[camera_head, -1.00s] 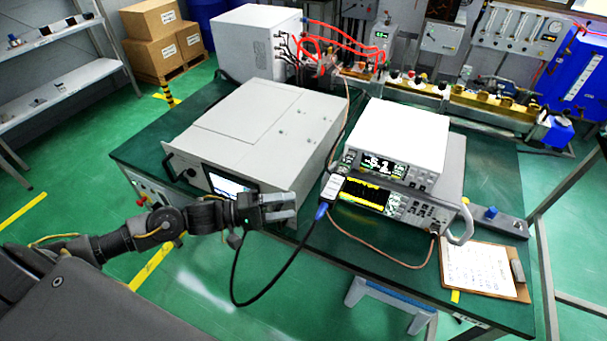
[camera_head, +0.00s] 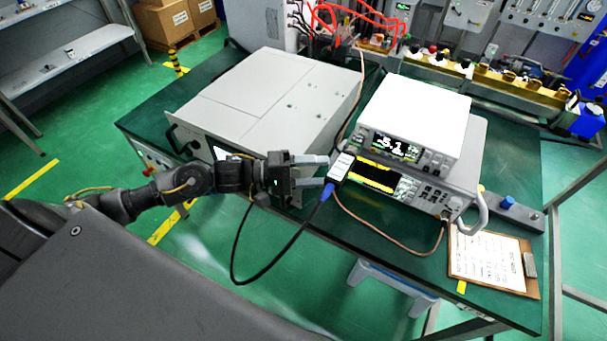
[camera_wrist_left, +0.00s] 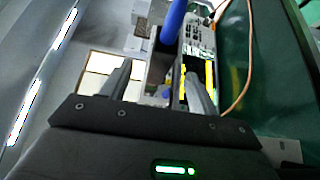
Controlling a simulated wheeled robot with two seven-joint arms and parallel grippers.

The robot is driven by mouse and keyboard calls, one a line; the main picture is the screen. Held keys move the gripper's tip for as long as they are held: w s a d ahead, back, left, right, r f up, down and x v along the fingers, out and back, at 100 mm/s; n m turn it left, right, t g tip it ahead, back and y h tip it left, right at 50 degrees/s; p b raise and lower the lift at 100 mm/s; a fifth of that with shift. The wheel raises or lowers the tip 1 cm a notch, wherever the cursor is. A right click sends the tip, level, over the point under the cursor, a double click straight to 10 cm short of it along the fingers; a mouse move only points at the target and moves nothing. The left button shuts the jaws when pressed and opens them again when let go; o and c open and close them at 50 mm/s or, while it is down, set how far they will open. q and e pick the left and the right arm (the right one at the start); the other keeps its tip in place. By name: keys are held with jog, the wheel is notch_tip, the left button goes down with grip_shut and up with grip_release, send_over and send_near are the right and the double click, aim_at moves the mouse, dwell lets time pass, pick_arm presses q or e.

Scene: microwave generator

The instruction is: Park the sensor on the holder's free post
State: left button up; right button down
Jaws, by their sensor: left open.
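The sensor (camera_head: 340,166) is a small pale box with a dark-marked label, tilted, at the left front of the stacked instruments. A blue connector (camera_head: 327,190) with a black cable hangs from its lower end; the blue part shows in the left wrist view (camera_wrist_left: 173,22). My left gripper (camera_head: 323,170) is open, its fingertips just left of the sensor and close to it; I cannot tell whether they touch. In the left wrist view the sensor lies between the open fingers. The holder (camera_head: 524,212) looks like a grey bar at the table's right with a blue knob (camera_head: 507,202). My right gripper is not in view.
A large grey cabinet (camera_head: 265,95) stands left of the stacked instruments (camera_head: 415,120). A clipboard (camera_head: 490,262) lies at the right front edge. A copper-coloured cable (camera_head: 375,232) loops along the front. The black cable hangs below the table edge.

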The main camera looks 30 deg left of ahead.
aim_at(338, 172)
pick_arm(q)
jog(key=p+x, duration=0.1)
jog(key=x, duration=0.1)
jog(key=shift+w+d+r, duration=0.15)
jog(key=shift+d+r, duration=0.05)
jog(key=shift+d, duration=0.2)
jog(key=shift+p+x, duration=0.55)
jog(key=shift+x, duration=0.7)
jog(key=shift+f, duration=0.15)
grip_shut()
